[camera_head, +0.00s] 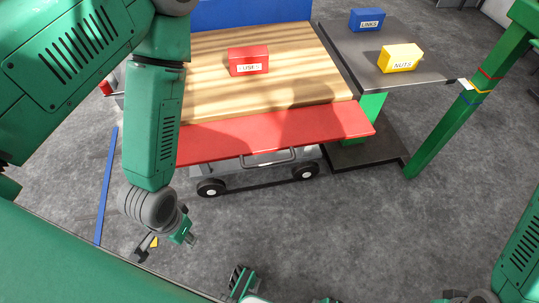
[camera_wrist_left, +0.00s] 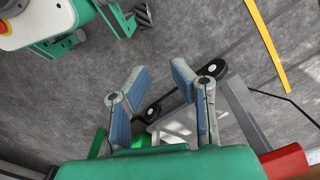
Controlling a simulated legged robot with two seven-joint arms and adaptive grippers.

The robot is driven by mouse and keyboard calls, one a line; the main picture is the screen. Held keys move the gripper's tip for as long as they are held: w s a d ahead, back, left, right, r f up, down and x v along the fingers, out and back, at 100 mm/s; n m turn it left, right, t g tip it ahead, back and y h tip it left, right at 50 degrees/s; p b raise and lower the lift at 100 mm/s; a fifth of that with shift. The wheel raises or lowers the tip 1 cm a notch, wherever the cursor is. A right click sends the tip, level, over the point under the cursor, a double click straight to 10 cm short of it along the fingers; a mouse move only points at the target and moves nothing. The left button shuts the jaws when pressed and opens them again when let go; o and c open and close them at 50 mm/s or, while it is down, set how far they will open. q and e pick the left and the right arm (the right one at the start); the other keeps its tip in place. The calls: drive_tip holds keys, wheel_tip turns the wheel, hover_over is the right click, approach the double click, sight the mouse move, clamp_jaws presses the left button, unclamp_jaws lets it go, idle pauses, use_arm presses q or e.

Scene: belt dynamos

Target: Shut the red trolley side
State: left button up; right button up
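The red trolley side (camera_head: 275,132) is a long flat panel along the near edge of the trolley's wooden top (camera_head: 290,75). It lies folded outward, not standing up like the blue side (camera_head: 250,12) at the back. My left gripper (camera_head: 165,246) hangs over the floor, left of and nearer than the red side, apart from it. In the left wrist view its two fingers (camera_wrist_left: 160,75) are spread with nothing between them. A trolley wheel (camera_wrist_left: 212,68) shows beyond them. My right gripper (camera_head: 452,296) is cut off at the bottom edge, so its fingers cannot be judged.
A red box (camera_head: 248,61) stands on the trolley top. A dark side table (camera_head: 365,45) on the right holds a blue box (camera_head: 367,19) and a yellow box (camera_head: 400,58). A green post (camera_head: 455,110) stands at right.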

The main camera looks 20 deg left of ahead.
use_arm(q)
drive_tip(key=s+d+f+n+g+b, duration=0.1)
drive_tip(key=s+d+f, duration=0.1)
drive_tip(key=s+d+f+g+h, duration=0.1)
drive_tip(key=s+d+f, duration=0.1)
drive_tip(key=s+d+f+n+g+b, duration=0.1)
drive_tip(key=s+d+f, duration=0.1)
drive_tip(key=f, duration=0.1)
drive_tip(key=shift+s+n+g+h+b, duration=0.1)
drive_tip(key=shift+n+g+h+b, duration=0.2)
drive_tip(key=shift+g, duration=0.1)
clamp_jaws()
drive_tip(key=s+d+f+n+g+h+b, duration=0.1)
drive_tip(key=s+d+n+g+h+b, duration=0.2)
drive_tip(key=d, duration=0.4)
drive_tip(key=s+d+f+n+g+h+b, duration=0.1)
drive_tip(key=d+f+n+g+h+b, duration=0.2)
drive_tip(key=d, duration=0.4)
drive_tip(key=w+d+r+n+t+h+b, duration=0.2)
drive_tip(key=w+d+n+t+h, duration=0.15)
drive_tip(key=w+n+h, duration=0.35)
drive_tip(key=n+t+h+b, duration=0.6)
drive_tip(key=n+t, duration=0.7)
drive_tip(key=t, duration=1)
approach(250, 166)
drive_tip(key=shift+y, duration=0.7)
drive_tip(key=shift+b+x, duration=0.3)
drive_tip(key=shift+x, duration=2.55)
